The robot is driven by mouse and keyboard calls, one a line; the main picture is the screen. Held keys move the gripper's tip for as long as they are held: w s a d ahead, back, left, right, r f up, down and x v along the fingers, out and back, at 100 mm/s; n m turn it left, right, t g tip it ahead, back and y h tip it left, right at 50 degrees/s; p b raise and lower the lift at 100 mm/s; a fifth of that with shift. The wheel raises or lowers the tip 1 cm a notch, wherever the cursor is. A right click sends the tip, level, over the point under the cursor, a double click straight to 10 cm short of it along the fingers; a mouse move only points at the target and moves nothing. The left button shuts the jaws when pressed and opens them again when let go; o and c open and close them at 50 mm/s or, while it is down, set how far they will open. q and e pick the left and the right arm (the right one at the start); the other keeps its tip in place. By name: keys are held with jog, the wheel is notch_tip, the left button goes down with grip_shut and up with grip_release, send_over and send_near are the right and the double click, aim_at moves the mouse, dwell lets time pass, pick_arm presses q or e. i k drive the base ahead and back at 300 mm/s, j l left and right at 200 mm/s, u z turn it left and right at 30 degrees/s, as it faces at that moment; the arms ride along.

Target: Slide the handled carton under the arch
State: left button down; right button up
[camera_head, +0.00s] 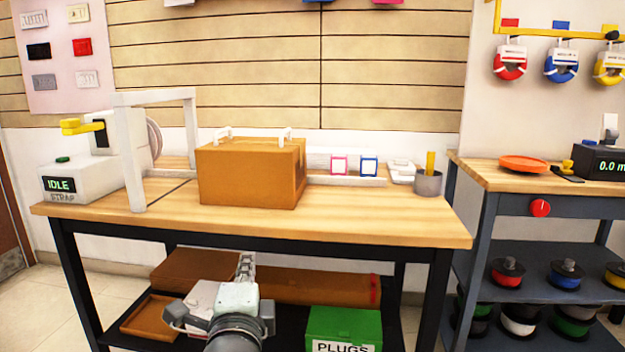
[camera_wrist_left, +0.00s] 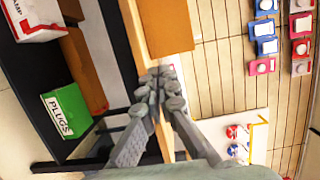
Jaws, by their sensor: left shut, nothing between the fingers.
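The brown carton (camera_head: 250,175) with two white handles on top stands upright on the wooden workbench, right of the white arch (camera_head: 137,150). It is outside the arch opening. The arch stands on the bench's left part, by the white strapping machine (camera_head: 82,178) whose display reads IDLE. My left gripper (camera_head: 246,262) is in front of the bench, lower than its top in the head view, with its fingers together and empty. In the left wrist view the gripper (camera_wrist_left: 160,76) appears shut near the bench edge, and the carton (camera_wrist_left: 167,25) shows beyond the fingertips. My right gripper is not in view.
A white rail (camera_head: 345,181) and a grey cup (camera_head: 428,183) are on the bench right of the carton. The lower shelf holds brown boxes and a green PLUGS box (camera_head: 343,328). The bench's front strip (camera_head: 330,222) is clear. A second bench stands at right.

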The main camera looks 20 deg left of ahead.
aim_at(268, 173)
jog(key=i, duration=1.25)
